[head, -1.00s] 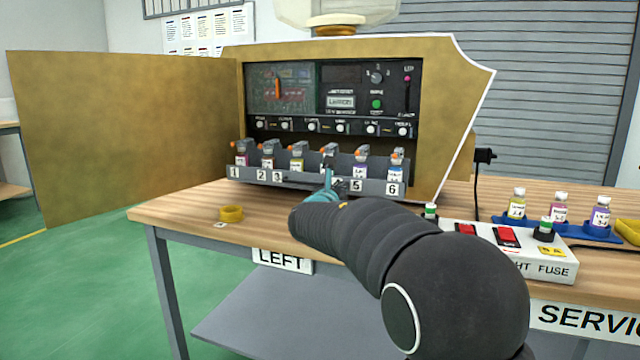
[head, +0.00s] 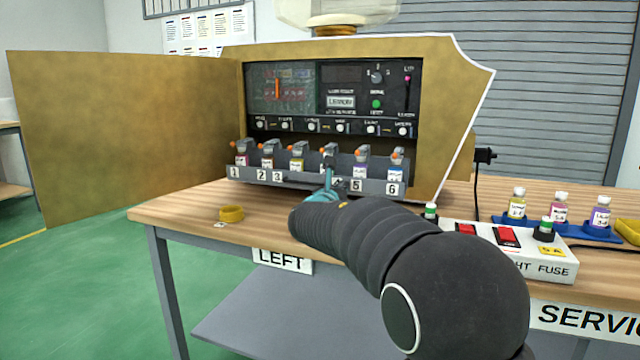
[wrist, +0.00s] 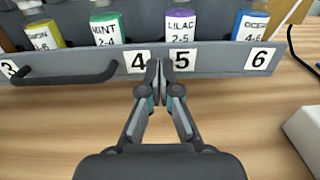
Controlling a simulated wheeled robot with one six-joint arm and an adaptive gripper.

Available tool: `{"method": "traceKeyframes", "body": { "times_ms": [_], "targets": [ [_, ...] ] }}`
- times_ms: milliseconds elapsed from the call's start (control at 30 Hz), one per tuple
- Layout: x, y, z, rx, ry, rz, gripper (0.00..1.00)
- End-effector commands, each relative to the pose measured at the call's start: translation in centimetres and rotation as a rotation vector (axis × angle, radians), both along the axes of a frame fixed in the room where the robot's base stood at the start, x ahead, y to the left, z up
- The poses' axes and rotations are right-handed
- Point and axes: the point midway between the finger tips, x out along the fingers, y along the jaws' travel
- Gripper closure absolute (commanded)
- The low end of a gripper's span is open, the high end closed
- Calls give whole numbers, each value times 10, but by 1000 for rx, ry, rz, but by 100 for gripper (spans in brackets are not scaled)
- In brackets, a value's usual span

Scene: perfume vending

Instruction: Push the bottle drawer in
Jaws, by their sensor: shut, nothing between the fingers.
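The bottle drawer (head: 310,184) is a grey tray with a front numbered 1 to 6, sticking out at the foot of the open gold machine. It holds a row of small labelled bottles, including MINT (wrist: 106,27) and LILAC (wrist: 180,25). In the wrist view its front panel (wrist: 215,60) crosses the top, with a dark bar handle (wrist: 65,79) at left. My gripper (wrist: 160,65) is shut and empty. Its fingertips are at the front panel between labels 4 and 5, right of the handle; exact contact is hard to tell. In the head view my gripper (head: 328,178) partly hides label 4.
The gold door (head: 130,135) stands open at left. A yellow tape roll (head: 231,213) lies on the wooden bench (head: 180,208). At right are a white switch box (head: 500,245) with red switches, and a blue tray (head: 590,233) with several bottles. A black cable hangs beside the machine.

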Motion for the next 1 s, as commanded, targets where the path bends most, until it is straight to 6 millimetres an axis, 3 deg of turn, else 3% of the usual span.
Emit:
{"method": "traceKeyframes", "body": {
  "times_ms": [1000],
  "targets": [
    [55, -21, 1, 0, 0, -2, 100]
  ]
}}
